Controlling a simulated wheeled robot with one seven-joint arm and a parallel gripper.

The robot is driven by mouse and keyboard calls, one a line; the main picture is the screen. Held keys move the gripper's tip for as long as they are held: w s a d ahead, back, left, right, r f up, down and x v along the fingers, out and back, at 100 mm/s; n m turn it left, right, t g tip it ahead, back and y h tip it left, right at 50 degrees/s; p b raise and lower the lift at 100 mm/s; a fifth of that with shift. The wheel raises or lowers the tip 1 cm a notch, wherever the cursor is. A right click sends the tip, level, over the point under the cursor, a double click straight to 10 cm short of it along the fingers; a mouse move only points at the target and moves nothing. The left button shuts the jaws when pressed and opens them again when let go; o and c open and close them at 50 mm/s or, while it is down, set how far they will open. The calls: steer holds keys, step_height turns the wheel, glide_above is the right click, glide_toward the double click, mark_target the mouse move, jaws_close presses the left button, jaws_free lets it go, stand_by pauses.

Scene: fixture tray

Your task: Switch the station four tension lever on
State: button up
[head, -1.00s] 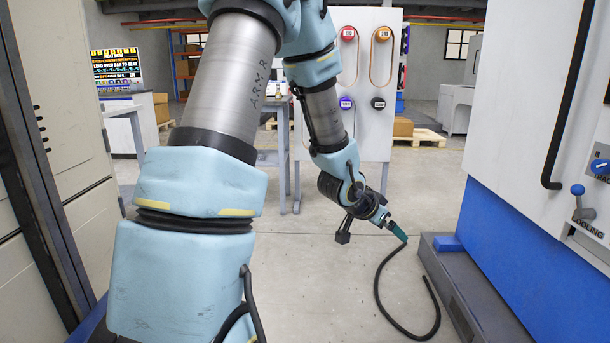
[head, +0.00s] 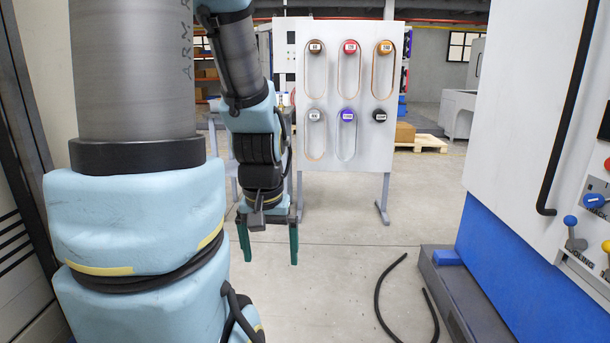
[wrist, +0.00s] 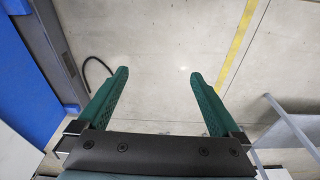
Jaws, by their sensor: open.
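A white upright board (head: 370,160) stands ahead in the head view with two rows of coloured round knobs joined to loops. An orange-brown knob (head: 385,47) is at its upper right and a black knob (head: 379,115) below it. The labels are too small to read surely, and I cannot tell which part is the station four tension lever. My gripper (head: 268,243) hangs pointing down left of the board's lower edge, nearer to me, with green fingers spread. In the wrist view my gripper (wrist: 157,82) is open and empty above bare floor.
A white and blue machine (head: 520,240) with a black handle and small levers, one blue-knobbed (head: 571,220), stands at right. A black hose (head: 390,300) lies on the floor beside its grey plinth. The floor before the board is otherwise clear.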

step_height(320, 180, up, 10)
steer(key=p, duration=0.8)
